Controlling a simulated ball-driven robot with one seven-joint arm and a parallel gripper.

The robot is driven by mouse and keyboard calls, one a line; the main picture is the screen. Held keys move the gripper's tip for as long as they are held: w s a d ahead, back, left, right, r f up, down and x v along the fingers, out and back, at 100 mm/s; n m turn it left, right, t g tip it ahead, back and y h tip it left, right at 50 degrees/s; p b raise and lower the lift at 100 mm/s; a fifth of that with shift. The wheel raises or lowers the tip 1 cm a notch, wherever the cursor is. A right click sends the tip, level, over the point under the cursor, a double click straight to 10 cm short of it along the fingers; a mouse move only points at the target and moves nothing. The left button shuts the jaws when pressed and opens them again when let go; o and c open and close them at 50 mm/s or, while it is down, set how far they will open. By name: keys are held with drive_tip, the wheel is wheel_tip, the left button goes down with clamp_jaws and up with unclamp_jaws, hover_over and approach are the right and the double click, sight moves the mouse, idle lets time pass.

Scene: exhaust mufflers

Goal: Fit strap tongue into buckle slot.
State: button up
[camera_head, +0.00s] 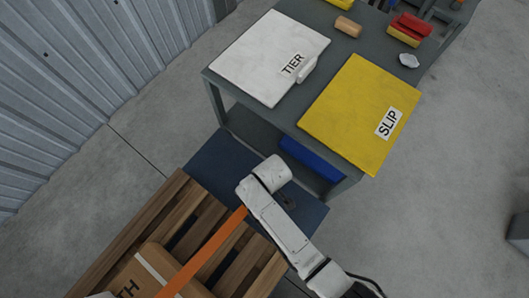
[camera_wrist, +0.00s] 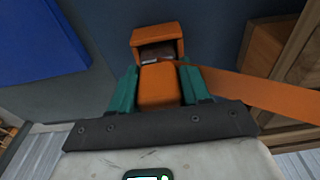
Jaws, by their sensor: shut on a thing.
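In the wrist view, my gripper (camera_wrist: 158,88) has teal fingers shut on an orange block, which appears to be the strap tongue (camera_wrist: 158,86). Just beyond its front edge is an orange buckle (camera_wrist: 158,34) with a dark slot facing the tongue. A thin pale edge shows at the slot mouth; I cannot tell whether the tongue's tip is inside. An orange strap (camera_wrist: 260,92) runs off to the right from near the fingers. In the head view the strap (camera_head: 208,252) crosses the pallet, and my arm hides the gripper and buckle.
A wooden pallet (camera_head: 185,198) carries a cardboard box (camera_head: 145,264). A grey workbench (camera_head: 262,115) beyond holds a white TIER case (camera_head: 262,52), a yellow SLIP panel (camera_head: 355,105) and small blocks. A blue bin (camera_head: 310,160) sits beneath it.

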drive_tip(key=shift+f, duration=0.2)
drive_tip(key=o, duration=1.3)
drive_tip(key=shift+f, duration=0.15)
drive_tip(key=r, duration=0.8)
drive_tip(key=s+d+r+p, duration=0.1)
drive_tip(key=r, duration=0.3)
drive_tip(key=shift+r, duration=0.15)
drive_tip(key=shift+d, duration=0.1)
drive_tip(key=s+d+r+m, duration=0.2)
drive_tip(key=s+d+m, duration=0.1)
drive_tip(key=d, duration=0.5)
drive_tip(key=s+d+r+m+h, duration=0.1)
drive_tip(key=s+d+r+m, duration=0.2)
drive_tip(key=d, duration=0.6)
drive_tip(key=s+d+r+m, duration=0.2)
drive_tip(key=s+d+m, duration=0.3)
drive_tip(key=s+d, duration=0.2)
drive_tip(key=shift+d+r, duration=0.2)
drive_tip(key=shift+d, duration=0.3)
drive_tip(key=shift+d+r, duration=0.15)
drive_tip(key=shift+d, duration=0.35)
